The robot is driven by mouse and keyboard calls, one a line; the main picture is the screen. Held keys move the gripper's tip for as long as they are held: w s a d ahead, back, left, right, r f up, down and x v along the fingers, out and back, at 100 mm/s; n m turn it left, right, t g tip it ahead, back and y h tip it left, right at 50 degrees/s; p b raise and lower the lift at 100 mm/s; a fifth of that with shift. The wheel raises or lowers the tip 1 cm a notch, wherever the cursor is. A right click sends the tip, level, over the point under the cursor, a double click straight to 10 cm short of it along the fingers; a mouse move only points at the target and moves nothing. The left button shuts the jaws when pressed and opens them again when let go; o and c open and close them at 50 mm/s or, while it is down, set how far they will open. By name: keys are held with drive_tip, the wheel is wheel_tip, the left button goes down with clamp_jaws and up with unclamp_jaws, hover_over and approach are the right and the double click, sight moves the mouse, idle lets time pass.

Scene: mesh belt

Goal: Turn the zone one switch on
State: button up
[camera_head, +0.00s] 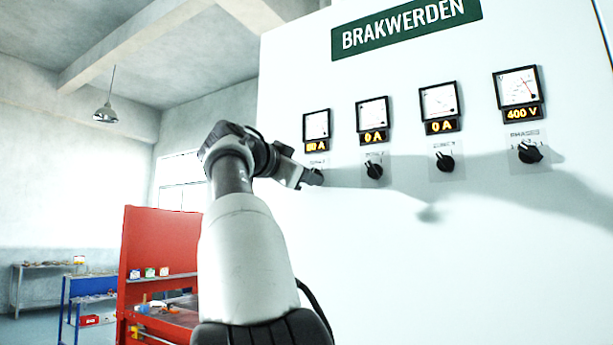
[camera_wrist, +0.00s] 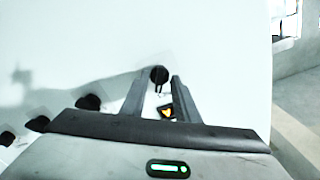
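The zone one switch, a black rotary knob (camera_head: 317,177), is the leftmost in a row on the white panel (camera_head: 450,240). The meter (camera_head: 316,125) above it has a lit amber display that seems to read 80 A. My gripper (camera_head: 303,177) is at this knob and partly covers it and its label. In the wrist view the knob (camera_wrist: 159,74) lies between the tips of my gripper (camera_wrist: 160,80), with a gap showing on the right. The fingers are apart. The knob's handle seems to lie in line with the fingers. Contact cannot be made out.
Further right are two similar knobs (camera_head: 374,170) (camera_head: 445,161) under meters reading 0 A. A phase knob (camera_head: 530,153) sits under a 400 V meter (camera_head: 518,87). A red workbench (camera_head: 150,245) stands left of the panel, behind my arm.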

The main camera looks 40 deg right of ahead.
drive_tip(key=b+v, duration=0.4)
drive_tip(key=v, duration=1.3)
drive_tip(key=shift+a+b, duration=0.2)
drive_tip(key=shift+b, duration=0.2)
